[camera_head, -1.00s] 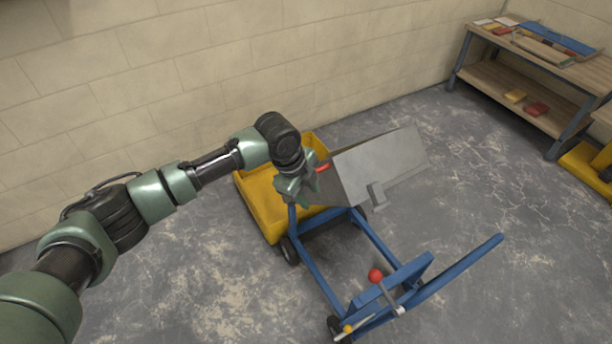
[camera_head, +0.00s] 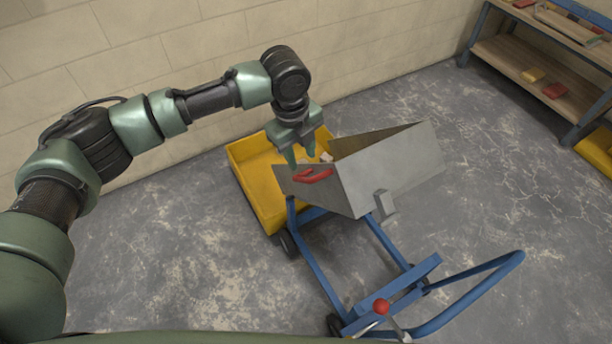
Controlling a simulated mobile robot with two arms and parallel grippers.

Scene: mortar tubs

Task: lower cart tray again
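The grey metal cart tray (camera_head: 385,172) sits on the blue cart frame (camera_head: 322,275). It looks tilted, with its opening partly showing on the far side. A red handle (camera_head: 312,176) is fixed to its left end face. My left gripper (camera_head: 301,156) points down just above and behind the handle. Its two fingers are spread and hold nothing; whether a finger touches the tray edge is unclear. A lever with a red ball knob (camera_head: 381,307) stands at the cart's near end. My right gripper is out of view.
A yellow tub (camera_head: 255,190) stands on the floor behind the tray, with small pale pieces in it. A wooden-shelved bench (camera_head: 525,62) and another yellow tub (camera_head: 597,150) are at the right. Open concrete floor lies left and right of the cart.

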